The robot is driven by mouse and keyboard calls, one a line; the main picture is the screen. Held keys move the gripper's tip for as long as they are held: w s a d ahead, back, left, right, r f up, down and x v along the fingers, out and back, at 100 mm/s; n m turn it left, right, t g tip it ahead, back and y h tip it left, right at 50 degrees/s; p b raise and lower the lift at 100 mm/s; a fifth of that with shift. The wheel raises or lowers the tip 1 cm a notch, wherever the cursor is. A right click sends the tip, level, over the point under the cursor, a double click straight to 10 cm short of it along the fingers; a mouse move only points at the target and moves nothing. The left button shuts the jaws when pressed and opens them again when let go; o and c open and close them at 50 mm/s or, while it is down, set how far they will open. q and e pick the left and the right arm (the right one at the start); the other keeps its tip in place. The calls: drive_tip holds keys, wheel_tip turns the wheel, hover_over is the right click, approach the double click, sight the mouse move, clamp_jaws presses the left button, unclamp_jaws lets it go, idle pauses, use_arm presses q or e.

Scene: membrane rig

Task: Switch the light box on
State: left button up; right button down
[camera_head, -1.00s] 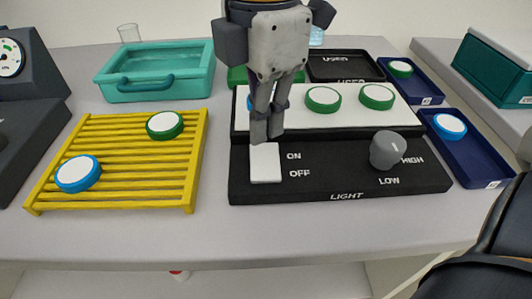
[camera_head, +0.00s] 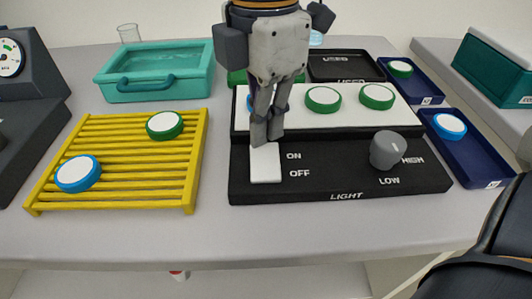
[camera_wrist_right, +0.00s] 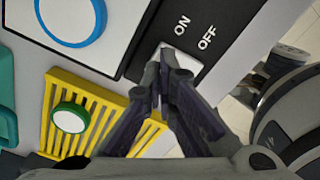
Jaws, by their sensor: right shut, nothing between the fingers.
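The light box (camera_head: 340,198) is a black unit with a white top panel. Its front face carries a white rocker switch (camera_head: 265,164) beside the words ON and OFF, and a grey knob (camera_head: 388,150) between LOW and HIGH. My right gripper (camera_head: 265,143) is shut and empty, pointing down, with its fingertips at the ON end of the switch. In the right wrist view the fingertips (camera_wrist_right: 163,90) overlap the switch (camera_wrist_right: 180,60) and hide part of it. I cannot tell whether they touch or press it. My left gripper is not in view.
A yellow slatted rack (camera_head: 195,185) with two round membrane holders stands left of the box. A teal tray (camera_head: 155,88) is behind it. Blue trays (camera_head: 480,165) and a black USED tray (camera_head: 345,66) are at right and back. The front of the table is clear.

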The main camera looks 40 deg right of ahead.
sight(265, 148)
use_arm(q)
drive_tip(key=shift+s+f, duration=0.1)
use_arm(e)
drive_tip(key=shift+f, duration=1.15)
drive_tip(key=shift+s, duration=0.1)
wheel_tip(265, 148, up, 3)
drive_tip(key=shift+f+p, duration=0.1)
drive_tip(key=shift+p, duration=0.65)
wheel_tip(265, 148, up, 2)
drive_tip(key=shift+r+p, duration=0.25)
drive_tip(key=shift+p, duration=0.15)
drive_tip(key=shift+r, duration=0.25)
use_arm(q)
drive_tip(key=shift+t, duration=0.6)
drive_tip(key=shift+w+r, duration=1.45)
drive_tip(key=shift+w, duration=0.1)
use_arm(e)
drive_tip(key=shift+r, duration=0.6)
